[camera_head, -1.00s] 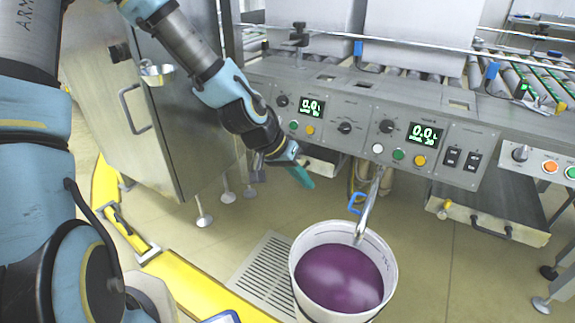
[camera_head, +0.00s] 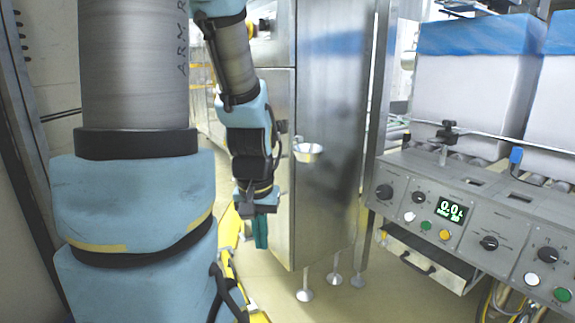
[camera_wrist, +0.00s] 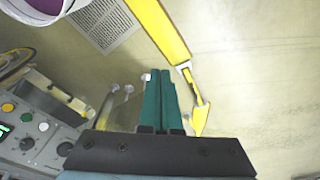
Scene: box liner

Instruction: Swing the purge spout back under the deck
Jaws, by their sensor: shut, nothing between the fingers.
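My gripper (camera_head: 261,234) hangs at the middle left in the head view, its teal fingers pointing down. In the wrist view its teal fingers (camera_wrist: 160,90) lie together, with nothing between them, above the floor. The purge spout shows in neither current view. The white bucket (camera_wrist: 57,16) with purple liquid shows partly at the top left corner of the wrist view, well away from my fingers. The deck (camera_head: 470,220), with its grey control panel, stands at the right in the head view, apart from my gripper.
A steel cabinet (camera_head: 335,215) with a small metal cup (camera_head: 308,153) stands just right of my gripper. Open floor lies below my fingers.

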